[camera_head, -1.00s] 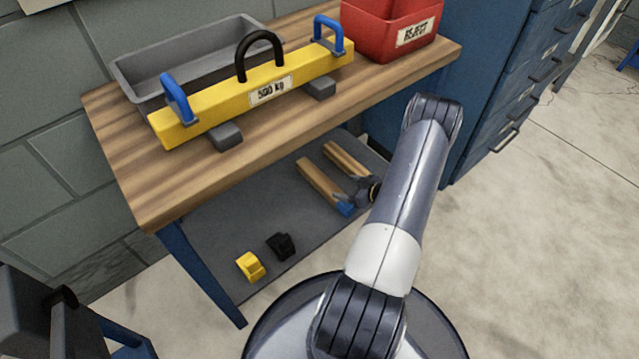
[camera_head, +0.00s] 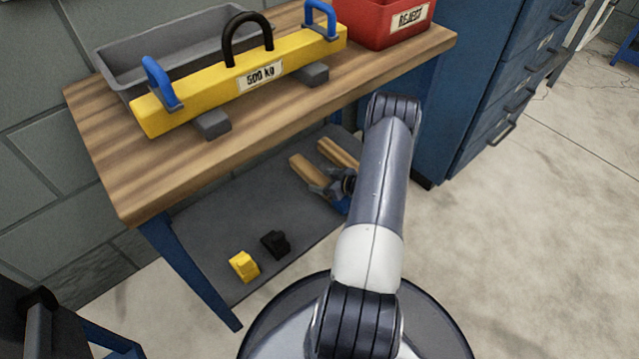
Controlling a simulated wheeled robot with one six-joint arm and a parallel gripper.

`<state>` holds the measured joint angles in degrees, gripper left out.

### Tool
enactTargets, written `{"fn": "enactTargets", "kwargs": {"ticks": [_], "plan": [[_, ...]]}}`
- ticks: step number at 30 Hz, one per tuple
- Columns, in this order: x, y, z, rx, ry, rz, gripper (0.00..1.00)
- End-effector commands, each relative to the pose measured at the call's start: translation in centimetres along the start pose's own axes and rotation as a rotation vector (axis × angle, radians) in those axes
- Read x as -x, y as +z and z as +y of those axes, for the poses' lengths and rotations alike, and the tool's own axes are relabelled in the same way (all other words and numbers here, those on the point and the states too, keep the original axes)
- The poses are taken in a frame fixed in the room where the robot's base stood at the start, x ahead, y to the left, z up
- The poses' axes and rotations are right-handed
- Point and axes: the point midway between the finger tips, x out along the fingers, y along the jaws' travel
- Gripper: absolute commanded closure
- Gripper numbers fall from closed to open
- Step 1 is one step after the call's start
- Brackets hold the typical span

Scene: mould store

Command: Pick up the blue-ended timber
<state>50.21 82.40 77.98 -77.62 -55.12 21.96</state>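The blue-ended timber (camera_head: 306,171) lies on the grey lower shelf under the bench, its blue end (camera_head: 341,206) toward the front edge. A second timber (camera_head: 338,153) lies beside it on the right; its near end is hidden behind my arm. My gripper (camera_head: 324,191) is at the blue-ended timber, over its length just behind the blue end. The fingers are small and dark here, and I cannot tell whether they touch or close on the wood.
The wooden bench top (camera_head: 130,185) overhangs the shelf (camera_head: 215,225). On it are a yellow 500 kg beam (camera_head: 205,95), a grey tray (camera_head: 112,65) and a red reject bin (camera_head: 372,28). A yellow block (camera_head: 243,266) and a black block (camera_head: 275,244) lie on the shelf. Blue drawers (camera_head: 470,90) stand at right.

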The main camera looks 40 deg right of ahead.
Motion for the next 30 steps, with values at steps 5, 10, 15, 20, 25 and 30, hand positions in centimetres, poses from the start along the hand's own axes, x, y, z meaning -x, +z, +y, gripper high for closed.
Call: {"fn": "enactTargets", "kwargs": {"ticks": [5, 10, 15, 20, 25, 30], "plan": [[0.03, 0.00, 0.00, 0.000, 0.000, 0.000, 0.44], [0.03, 0.00, 0.00, 0.000, 0.000, 0.000, 0.58], [0.03, 0.01, 0.00, 0.000, 0.000, 0.000, 0.72], [0.03, 0.03, -0.02, 0.000, 0.000, 0.000, 0.85], [0.04, -0.02, 0.00, 0.001, 0.000, 0.001, 0.92], [0.18, -0.29, 0.00, 0.001, 0.000, 0.001, 0.92]]}}
